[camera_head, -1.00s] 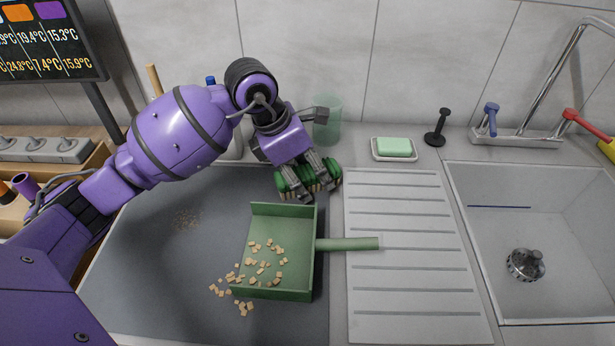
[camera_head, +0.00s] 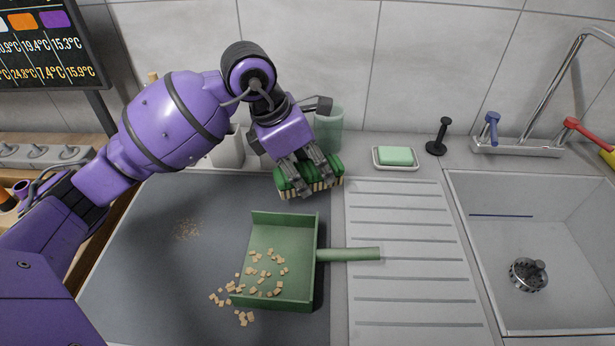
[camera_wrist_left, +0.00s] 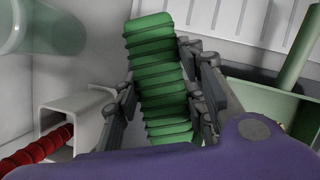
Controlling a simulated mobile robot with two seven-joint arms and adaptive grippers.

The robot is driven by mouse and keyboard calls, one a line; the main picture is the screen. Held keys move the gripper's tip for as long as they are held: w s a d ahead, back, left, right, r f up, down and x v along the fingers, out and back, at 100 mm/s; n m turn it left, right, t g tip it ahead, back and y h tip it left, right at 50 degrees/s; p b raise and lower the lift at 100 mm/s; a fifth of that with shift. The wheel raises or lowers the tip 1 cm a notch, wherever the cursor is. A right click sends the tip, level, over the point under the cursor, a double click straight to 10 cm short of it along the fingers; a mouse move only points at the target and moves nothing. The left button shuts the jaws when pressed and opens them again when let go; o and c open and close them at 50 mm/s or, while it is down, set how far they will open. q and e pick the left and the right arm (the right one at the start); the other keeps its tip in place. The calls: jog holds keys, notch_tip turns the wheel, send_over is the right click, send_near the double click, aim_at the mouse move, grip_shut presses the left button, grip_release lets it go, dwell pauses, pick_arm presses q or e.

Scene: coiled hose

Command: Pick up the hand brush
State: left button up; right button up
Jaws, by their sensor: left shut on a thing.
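The hand brush has a ribbed green body with pale bristles underneath (camera_head: 291,181). My left gripper (camera_head: 312,178) is shut on the brush, with its fingers on either side of the body. In the head view the brush is just behind the dustpan, near the back edge of the dark mat; whether it clears the surface is hard to tell. In the left wrist view the brush (camera_wrist_left: 160,85) runs lengthwise between the two fingers (camera_wrist_left: 163,98). My right gripper does not show.
A green dustpan (camera_head: 290,225) with crumbs lies on the dark mat (camera_head: 150,270); more crumbs lie beside it. A green cup (camera_head: 330,132), a soap dish (camera_head: 414,165) and a white container (camera_head: 228,150) stand behind.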

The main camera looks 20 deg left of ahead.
pick_arm(q)
jog(key=s+d+r, duration=0.4)
jog(key=s+r, duration=0.5)
jog(key=s, duration=0.3)
jog(key=shift+s, duration=0.3)
